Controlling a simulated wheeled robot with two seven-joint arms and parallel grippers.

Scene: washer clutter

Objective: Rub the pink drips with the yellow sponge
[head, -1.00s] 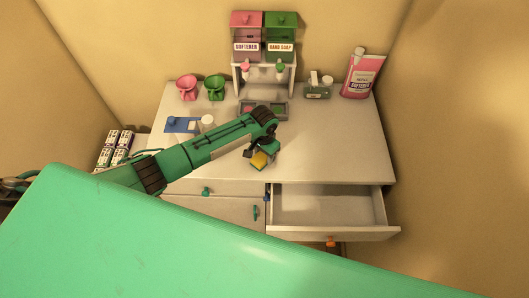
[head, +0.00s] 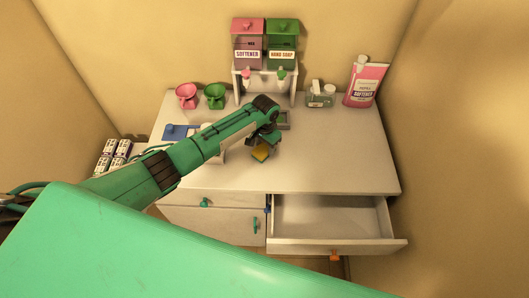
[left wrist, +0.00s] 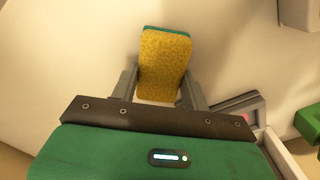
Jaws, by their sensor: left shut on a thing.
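The yellow sponge (head: 260,153) has a green layer on one face. My left gripper (head: 265,143) is shut on it and holds it over the middle of the white counter, in front of the dispenser stand. In the left wrist view the sponge (left wrist: 164,62) stands between the two grey fingers of the gripper (left wrist: 160,92), its yellow face towards the camera. I cannot make out pink drips on the counter; the arm covers part of it. A small pink patch shows in the tray (left wrist: 258,112) at the right of the wrist view. My right gripper is not in view.
A stand (head: 238,85) carries pink softener and green hand soap dispensers. Pink (head: 186,96) and green (head: 214,96) cups stand at the back left, a pink softener bottle (head: 364,83) at the back right. The right drawer (head: 335,215) is open. The counter's right side is clear.

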